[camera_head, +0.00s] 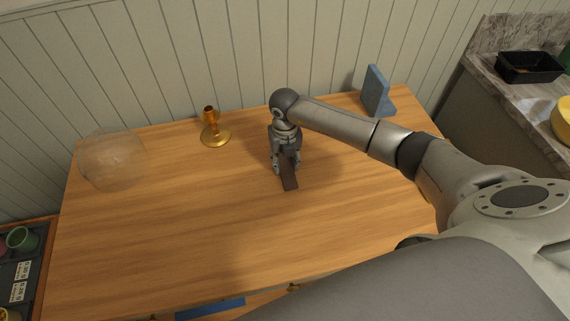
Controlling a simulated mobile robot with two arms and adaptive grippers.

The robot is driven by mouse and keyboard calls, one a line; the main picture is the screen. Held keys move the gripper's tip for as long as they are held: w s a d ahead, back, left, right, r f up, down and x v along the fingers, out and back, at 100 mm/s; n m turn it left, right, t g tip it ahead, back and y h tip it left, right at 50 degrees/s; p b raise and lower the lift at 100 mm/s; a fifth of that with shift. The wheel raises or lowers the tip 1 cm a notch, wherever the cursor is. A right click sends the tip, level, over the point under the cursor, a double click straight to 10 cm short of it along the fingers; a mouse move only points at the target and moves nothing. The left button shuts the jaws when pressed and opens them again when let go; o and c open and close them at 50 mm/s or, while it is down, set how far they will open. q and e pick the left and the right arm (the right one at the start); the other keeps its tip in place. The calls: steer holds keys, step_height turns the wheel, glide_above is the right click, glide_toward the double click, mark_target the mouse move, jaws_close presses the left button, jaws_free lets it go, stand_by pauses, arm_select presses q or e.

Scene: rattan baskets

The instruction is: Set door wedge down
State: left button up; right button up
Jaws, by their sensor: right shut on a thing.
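The door wedge (289,182) is a small dark brown piece at the middle of the wooden table (180,220). My right gripper (286,168) points down over it and is shut on its far end. The near end of the wedge sticks out toward the front of the table. I cannot tell whether the wedge touches the tabletop. My left gripper is not in view.
A brass candlestick (214,134) stands left of my right gripper. A clear, dome-like object (113,160) is at the table's back left. A blue bookend (376,92) stands at the back right. The table's front and left middle are clear.

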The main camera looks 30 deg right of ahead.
steer(key=c, duration=0.3)
steer(key=shift+c, duration=0.2)
steer(key=shift+r, duration=0.15)
